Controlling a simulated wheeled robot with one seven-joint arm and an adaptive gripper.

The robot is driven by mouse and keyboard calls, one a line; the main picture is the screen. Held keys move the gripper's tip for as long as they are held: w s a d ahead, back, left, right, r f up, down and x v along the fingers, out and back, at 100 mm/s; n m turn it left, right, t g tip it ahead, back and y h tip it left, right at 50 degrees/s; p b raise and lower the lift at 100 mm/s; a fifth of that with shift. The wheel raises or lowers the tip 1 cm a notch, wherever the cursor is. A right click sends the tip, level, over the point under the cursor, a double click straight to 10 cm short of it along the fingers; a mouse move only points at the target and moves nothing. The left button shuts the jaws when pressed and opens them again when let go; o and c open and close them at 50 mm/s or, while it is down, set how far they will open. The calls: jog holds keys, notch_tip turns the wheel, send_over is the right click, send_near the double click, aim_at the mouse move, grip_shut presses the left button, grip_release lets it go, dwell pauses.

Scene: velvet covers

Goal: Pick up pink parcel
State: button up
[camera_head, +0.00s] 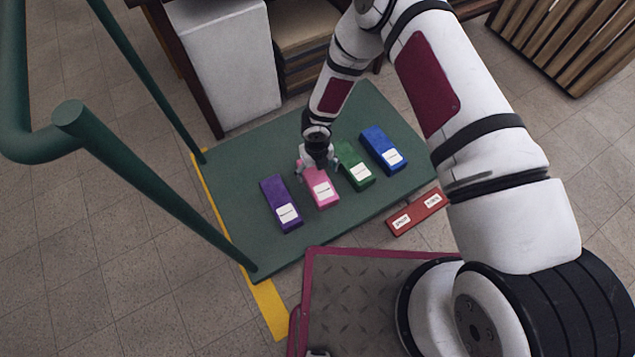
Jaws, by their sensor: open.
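The pink parcel (322,196) lies on the green platform (235,222), between a purple parcel and a green parcel. It has a white label on its near half. My gripper (318,166) points down over the far end of the pink parcel, with its fingers at either side of that end. The gripper is open. Its body hides part of the parcel's far end. I cannot tell whether the fingers touch the parcel.
The purple parcel (276,197) lies left, the green parcel (350,160) and blue parcel (378,143) right. A red labelled block (416,212) lies by the platform's near right edge. Green rails (150,185) rise on the left. A white cabinet (228,65) stands behind.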

aim_at(317, 179)
jog(key=shift+s+d+f+b, duration=0.15)
jog(key=shift+f+b, duration=0.5)
jog(key=shift+f, duration=0.7)
jog(key=shift+s+f+b, duration=0.2)
jog(key=shift+f+b, duration=0.45)
jog(key=shift+f, duration=0.7)
jog(key=shift+r, duration=0.1)
jog(key=c, duration=1.6)
jog(key=shift+o, duration=0.2)
